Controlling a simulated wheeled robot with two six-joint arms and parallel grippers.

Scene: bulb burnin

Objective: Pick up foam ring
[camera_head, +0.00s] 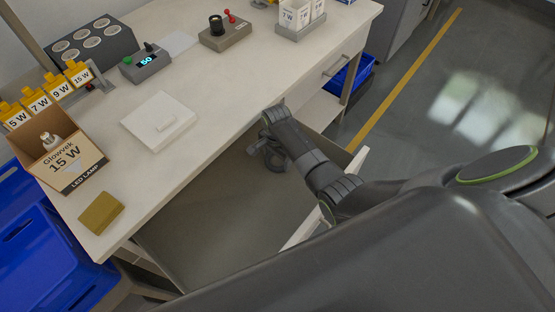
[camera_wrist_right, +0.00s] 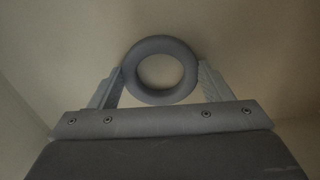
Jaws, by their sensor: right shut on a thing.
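The foam ring is a thick dark grey ring. In the right wrist view the foam ring (camera_wrist_right: 127,71) sits between the two fingers of my right gripper (camera_wrist_right: 160,82), which touch it on both sides. In the head view the right gripper (camera_head: 266,150) reaches down into the open drawer (camera_head: 190,235), and the ring (camera_head: 276,164) shows partly beside it. I cannot tell whether the ring touches the drawer floor. My left gripper is not in view.
The drawer front (camera_head: 310,228) and the table edge close in around my right arm. On the table are a Glowvek carton (camera_head: 75,165), a white pad (camera_head: 150,135), a yellow sponge-like block (camera_head: 101,213) and a display box (camera_head: 146,63). Blue bins (camera_head: 40,240) stand at left.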

